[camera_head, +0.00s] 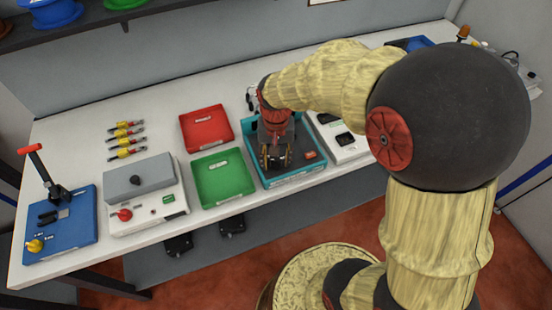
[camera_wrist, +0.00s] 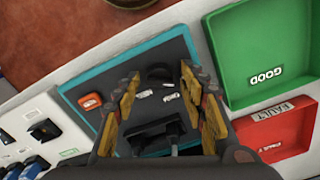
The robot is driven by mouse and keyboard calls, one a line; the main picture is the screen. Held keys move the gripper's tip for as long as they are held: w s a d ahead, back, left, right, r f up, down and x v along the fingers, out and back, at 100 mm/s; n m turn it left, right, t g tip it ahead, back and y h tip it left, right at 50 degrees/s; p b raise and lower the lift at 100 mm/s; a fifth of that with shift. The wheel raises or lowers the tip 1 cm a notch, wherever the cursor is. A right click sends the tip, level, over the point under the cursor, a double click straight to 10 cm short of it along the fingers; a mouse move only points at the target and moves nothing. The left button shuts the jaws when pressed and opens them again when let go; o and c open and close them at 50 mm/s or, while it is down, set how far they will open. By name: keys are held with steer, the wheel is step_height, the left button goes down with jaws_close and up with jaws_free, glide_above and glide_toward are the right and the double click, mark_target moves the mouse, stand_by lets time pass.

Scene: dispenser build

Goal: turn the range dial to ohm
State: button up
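A dark panel in a teal frame (camera_wrist: 72,90) lies below my gripper; the teal frame also shows in the head view (camera_head: 292,179). A round black knob (camera_wrist: 160,73), apparently the range dial, is on the panel. Small white labels (camera_wrist: 145,93) sit beside it; I cannot read them or tell where the dial points. My gripper (camera_wrist: 160,72) is open and empty, its yellow fingers on either side of the dial in the wrist view. I cannot tell whether they touch it. In the head view my gripper (camera_head: 275,157) is over the panel and hides the dial.
An orange part (camera_wrist: 90,101) and a black upright piece (camera_wrist: 158,130) are on the panel. A green tray (camera_head: 220,198) marked GOOD and a red tray (camera_head: 228,134) marked FAULT are to its left in the head view. A white unit (camera_head: 349,157) stands close on the right.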

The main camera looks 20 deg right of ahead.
steer(key=c, duration=1)
jaws_close()
steer(key=m+p, duration=0.4)
steer(key=m, duration=0.1)
steer(key=shift+r+m, duration=0.1)
steer(key=shift+m, duration=0.2)
steer(key=m+p, duration=0.2)
steer(key=m, duration=0.4)
steer(key=shift+p, duration=0.3)
steer(key=o, duration=1.1)
jaws_free()
steer(key=shift+o, duration=0.2)
